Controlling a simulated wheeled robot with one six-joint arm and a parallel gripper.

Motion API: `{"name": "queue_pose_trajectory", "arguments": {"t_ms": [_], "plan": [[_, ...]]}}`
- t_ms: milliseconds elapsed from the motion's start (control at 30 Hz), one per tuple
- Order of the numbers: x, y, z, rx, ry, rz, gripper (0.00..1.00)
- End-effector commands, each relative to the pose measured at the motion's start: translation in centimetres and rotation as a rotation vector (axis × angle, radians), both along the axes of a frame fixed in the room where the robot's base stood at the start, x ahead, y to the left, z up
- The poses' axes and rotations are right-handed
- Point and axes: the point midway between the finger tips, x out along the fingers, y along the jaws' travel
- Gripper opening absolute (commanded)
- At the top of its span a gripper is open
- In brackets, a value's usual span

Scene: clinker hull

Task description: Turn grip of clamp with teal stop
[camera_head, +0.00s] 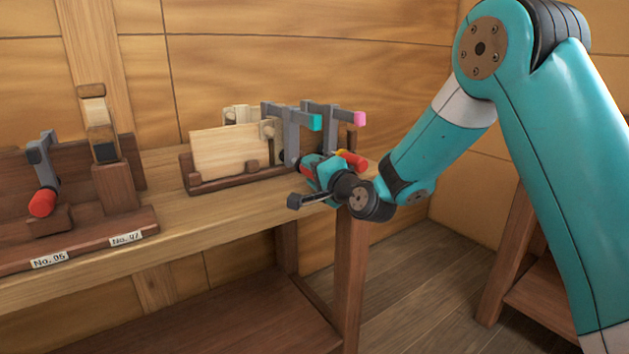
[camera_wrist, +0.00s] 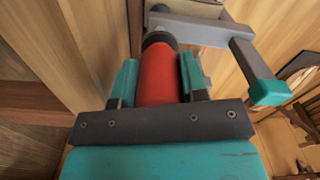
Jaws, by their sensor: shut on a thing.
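The clamp with the teal stop (camera_head: 315,122) is a grey metal clamp at the right end of a wooden holder on the bench. Its teal stop also shows at the right of the wrist view (camera_wrist: 268,92). Its red grip (camera_wrist: 158,75) lies between the two teal fingers in the wrist view. My gripper (camera_wrist: 158,82) is shut on this red grip. In the head view my gripper (camera_head: 318,172) reaches in from the right and hides most of the grip. A second grey clamp with a pink stop (camera_head: 359,118) stands just right of it.
The pink-stop clamp's red grip (camera_head: 353,160) is close beside my gripper. Pale boards (camera_head: 228,150) stand in the wooden holder (camera_head: 215,186). The bench front (camera_head: 205,220) is clear.

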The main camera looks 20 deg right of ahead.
Motion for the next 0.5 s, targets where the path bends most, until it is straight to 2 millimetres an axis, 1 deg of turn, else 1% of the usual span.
{"name": "queue_pose_trajectory", "arguments": {"t_ms": [33, 500], "plan": [[-0.04, 0.11, -0.37, -0.041, -0.016, 0.003, 0.16], [-0.02, 0.14, -0.46, -0.465, -0.154, 0.001, 0.16]]}}
